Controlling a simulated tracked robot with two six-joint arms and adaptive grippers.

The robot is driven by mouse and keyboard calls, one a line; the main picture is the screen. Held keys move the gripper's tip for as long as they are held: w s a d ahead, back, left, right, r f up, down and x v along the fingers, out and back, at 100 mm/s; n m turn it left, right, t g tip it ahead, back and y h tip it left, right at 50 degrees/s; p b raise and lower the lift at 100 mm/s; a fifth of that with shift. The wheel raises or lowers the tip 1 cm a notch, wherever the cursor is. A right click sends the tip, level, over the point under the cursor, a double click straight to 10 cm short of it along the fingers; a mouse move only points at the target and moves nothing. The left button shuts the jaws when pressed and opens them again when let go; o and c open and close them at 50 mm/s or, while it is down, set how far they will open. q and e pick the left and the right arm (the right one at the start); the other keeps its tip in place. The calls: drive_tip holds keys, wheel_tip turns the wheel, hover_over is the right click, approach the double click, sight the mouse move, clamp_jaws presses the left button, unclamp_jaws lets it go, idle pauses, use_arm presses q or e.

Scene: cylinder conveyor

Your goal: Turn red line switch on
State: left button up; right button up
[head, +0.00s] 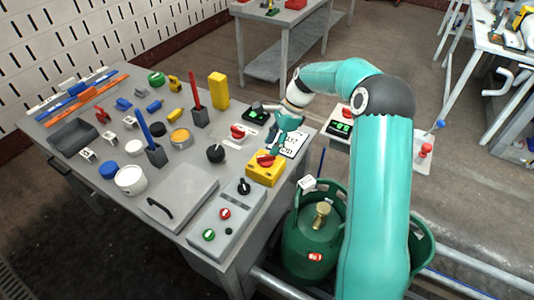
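A yellow box with a red rotary switch (265,159) on top stands at the right edge of the grey table (187,162). A smaller white box with a red knob (238,131) stands just behind it. I cannot tell which of the two is the red line switch. My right arm reaches in from the lower right, and my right gripper (277,146) points down at the yellow box, close to the red switch. I cannot tell whether it touches the switch or whether its fingers are open. My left gripper is not in view.
A grey control panel (228,221) with a black knob and red and green buttons lies in front of the yellow box. A black device with a green display (257,115) and a printed sheet (294,143) are nearby. A green gas cylinder (312,245) stands beside the table.

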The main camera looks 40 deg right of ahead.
sight(267, 155)
drive_tip(key=shift+x, duration=2.5)
clamp_jaws()
